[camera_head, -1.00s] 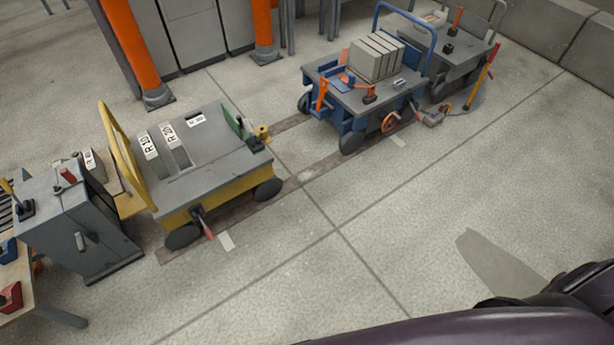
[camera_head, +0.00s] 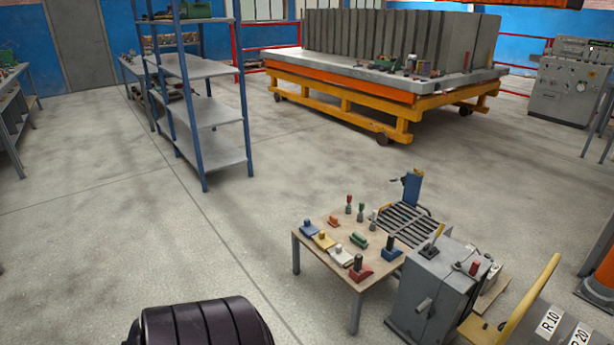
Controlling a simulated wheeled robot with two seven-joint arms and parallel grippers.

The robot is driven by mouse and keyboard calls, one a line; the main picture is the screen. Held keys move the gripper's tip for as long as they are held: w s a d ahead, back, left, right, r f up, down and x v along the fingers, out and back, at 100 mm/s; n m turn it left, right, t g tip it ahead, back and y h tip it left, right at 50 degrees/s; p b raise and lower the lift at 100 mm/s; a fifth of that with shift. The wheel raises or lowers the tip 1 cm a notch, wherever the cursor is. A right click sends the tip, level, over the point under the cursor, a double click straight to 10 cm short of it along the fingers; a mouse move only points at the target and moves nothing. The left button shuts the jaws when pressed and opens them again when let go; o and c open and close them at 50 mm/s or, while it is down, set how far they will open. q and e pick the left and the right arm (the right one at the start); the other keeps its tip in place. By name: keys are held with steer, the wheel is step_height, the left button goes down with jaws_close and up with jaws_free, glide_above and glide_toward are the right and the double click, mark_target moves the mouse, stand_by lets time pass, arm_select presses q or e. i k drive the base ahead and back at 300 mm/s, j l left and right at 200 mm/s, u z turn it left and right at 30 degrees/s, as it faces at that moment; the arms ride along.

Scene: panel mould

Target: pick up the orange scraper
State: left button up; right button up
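I cannot make out a clear orange scraper in the current head view. A small orange item (camera_head: 333,221) lies at the back left of the wooden table (camera_head: 318,262), too small to tell what it is. Neither of my grippers is in view. Only a dark, ribbed part of my own body shows at the bottom edge.
Several coloured blocks, including a red one (camera_head: 361,269) and a green one (camera_head: 359,240), lie on the table. A grey cabinet (camera_head: 432,295) stands right of it. A blue shelf rack (camera_head: 217,152) and a yellow-orange mould table (camera_head: 345,92) stand behind. Floor between is free.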

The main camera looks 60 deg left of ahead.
mark_target(333, 221)
steer(key=u, duration=1.85)
steer(key=i+j+z, duration=0.1)
steer(key=z, duration=0.35)
steer(key=i+j+z, duration=0.2)
steer(key=z, duration=0.25)
steer(key=i+j+z, duration=0.1)
steer(key=j+z, duration=0.15)
steer(key=z, duration=0.15)
